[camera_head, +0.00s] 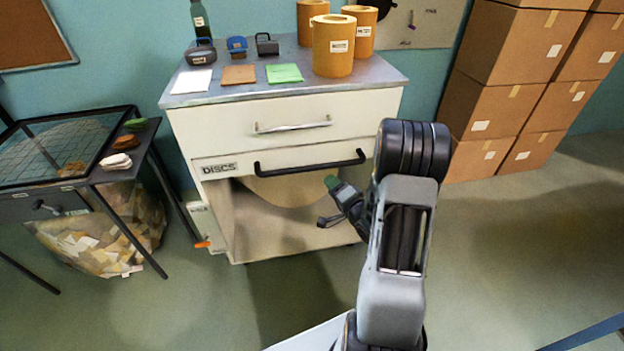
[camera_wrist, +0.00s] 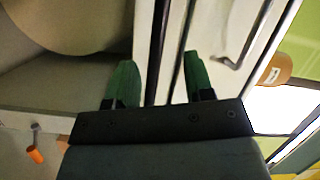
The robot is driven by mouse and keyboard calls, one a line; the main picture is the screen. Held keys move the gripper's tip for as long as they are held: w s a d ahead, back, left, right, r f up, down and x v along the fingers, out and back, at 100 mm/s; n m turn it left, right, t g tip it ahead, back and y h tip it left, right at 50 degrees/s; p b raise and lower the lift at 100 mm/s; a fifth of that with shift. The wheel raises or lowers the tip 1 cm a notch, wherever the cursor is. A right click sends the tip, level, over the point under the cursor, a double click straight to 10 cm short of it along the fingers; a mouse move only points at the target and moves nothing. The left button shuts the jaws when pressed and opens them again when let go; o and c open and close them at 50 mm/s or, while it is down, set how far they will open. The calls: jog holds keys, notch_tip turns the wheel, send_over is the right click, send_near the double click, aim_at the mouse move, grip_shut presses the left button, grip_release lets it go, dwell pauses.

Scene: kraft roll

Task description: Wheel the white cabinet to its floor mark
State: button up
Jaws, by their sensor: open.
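The white cabinet (camera_head: 225,130) stands upright in the middle of the head view, with a silver handle (camera_head: 292,126) on its top drawer. Below that is a long black bar handle (camera_head: 310,166) beside a "DISCS" label. The lower front is an open bay. My gripper (camera_head: 331,202) is in front of the bay's right side, near the black bar. In the wrist view its green fingers (camera_wrist: 161,82) are apart, with a dark bar between them; contact cannot be told. An orange-tipped lever (camera_head: 203,244) is at the cabinet's lower left. I cannot make out a floor mark.
Orange rolls (camera_head: 333,48), a bottle (camera_head: 200,20) and small items stand on the cabinet top. A dark-framed table (camera_head: 40,205) with a bag of scraps (camera_head: 100,235) underneath is on the left. Stacked cartons (camera_head: 505,100) stand at the right back.

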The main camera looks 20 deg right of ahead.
aim_at(313, 168)
jog(key=w, duration=0.3)
jog(key=w+a+m+t+b, duration=0.1)
jog(key=w, duration=0.3)
jog(key=w+a+m+t+y, duration=0.1)
jog(key=w, duration=0.3)
jog(key=shift+a+f+b, duration=0.1)
jog(key=shift+f+b, duration=0.05)
jog(key=shift+b, duration=0.15)
jog(key=shift+c, duration=0.5)
grip_shut()
